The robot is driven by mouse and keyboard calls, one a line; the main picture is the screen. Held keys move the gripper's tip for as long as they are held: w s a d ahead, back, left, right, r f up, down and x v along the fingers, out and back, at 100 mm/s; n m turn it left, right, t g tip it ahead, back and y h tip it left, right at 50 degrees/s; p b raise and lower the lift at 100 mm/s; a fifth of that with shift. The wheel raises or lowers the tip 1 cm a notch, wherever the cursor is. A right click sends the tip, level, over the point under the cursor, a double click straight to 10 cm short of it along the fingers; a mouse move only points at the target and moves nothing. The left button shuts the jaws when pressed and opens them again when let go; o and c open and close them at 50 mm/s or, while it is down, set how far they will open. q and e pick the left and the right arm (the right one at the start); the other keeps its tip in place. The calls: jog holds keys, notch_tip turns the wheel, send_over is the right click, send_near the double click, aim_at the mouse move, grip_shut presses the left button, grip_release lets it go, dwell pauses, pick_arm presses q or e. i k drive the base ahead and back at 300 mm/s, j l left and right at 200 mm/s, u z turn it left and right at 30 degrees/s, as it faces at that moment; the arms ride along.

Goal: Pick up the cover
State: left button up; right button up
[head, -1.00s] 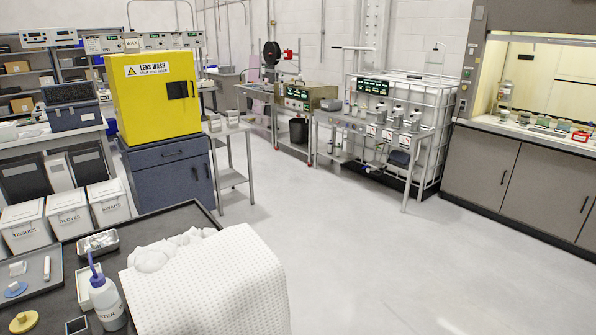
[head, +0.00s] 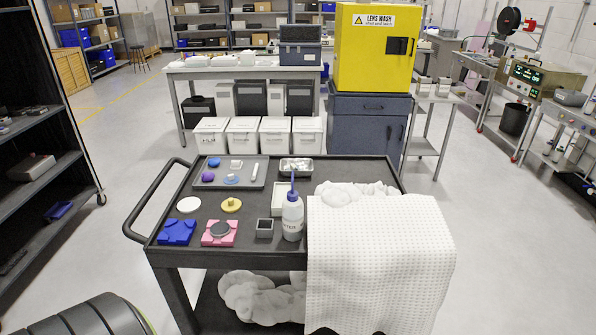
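No single thing in view is marked as the cover. On the black cart (head: 275,246), a blue block (head: 177,232) with a shaped top sits at the front left. Beside it on the right is a pink block (head: 219,238) with a dark round disc (head: 220,228) on top. A white disc (head: 189,204) and a yellow knobbed piece (head: 231,205) lie behind them. A grey tray (head: 248,184) at the back left holds blue, purple and white small parts. A white dimpled sheet (head: 375,250) hangs over the cart's right front. Neither of my grippers is in view.
A white bottle (head: 292,217) with a blue nozzle stands near the front middle, beside a small dark square cup (head: 264,228). A metal dish (head: 296,170) lies behind. White crumpled material (head: 355,195) lies behind the sheet. Shelves (head: 40,170) stand left; open floor lies between.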

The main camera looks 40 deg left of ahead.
aim_at(232, 205)
jog(key=u, duration=1.85)
